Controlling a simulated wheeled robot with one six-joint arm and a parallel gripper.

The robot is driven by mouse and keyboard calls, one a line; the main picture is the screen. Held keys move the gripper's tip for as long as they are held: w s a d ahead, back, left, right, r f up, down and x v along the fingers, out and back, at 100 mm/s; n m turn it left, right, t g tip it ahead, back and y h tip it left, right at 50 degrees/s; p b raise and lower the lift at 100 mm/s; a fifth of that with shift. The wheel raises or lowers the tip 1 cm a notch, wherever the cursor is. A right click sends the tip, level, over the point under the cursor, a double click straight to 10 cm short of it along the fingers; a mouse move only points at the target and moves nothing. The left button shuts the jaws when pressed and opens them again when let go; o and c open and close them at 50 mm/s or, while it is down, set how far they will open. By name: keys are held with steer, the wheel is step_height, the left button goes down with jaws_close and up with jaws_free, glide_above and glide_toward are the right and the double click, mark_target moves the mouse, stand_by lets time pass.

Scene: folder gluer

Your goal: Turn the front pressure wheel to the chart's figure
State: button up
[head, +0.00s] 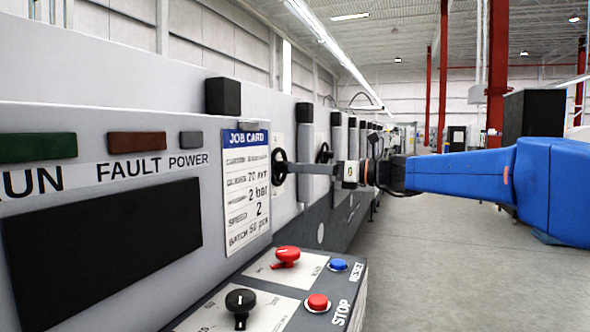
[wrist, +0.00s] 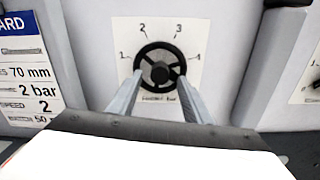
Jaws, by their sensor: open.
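The nearest black handwheel (wrist: 160,66) is on a white scale plate (wrist: 190,26) marked 1, 2, 3, 4 and bar. Its setting cannot be read; I see spokes and a hub but no clear pointer. It also shows on the machine's side in the head view (head: 278,166). My gripper (wrist: 160,77) is open, with one finger at each side of the wheel's lower half; contact cannot be told. In the head view my gripper (head: 289,168) reaches the wheel from the right. The job card (head: 246,190) reads 2 bar; it shows partly in the wrist view (wrist: 25,75).
A second handwheel (head: 323,153) stands farther along the machine. A control panel with a red knob (head: 286,255), black knob (head: 240,303), blue RESET button (head: 338,265) and red STOP button (head: 318,301) juts out below the card.

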mark_target(281, 167)
steer(key=shift+x, duration=1.55)
steer(key=c, duration=1.1)
steer(key=shift+o, duration=0.2)
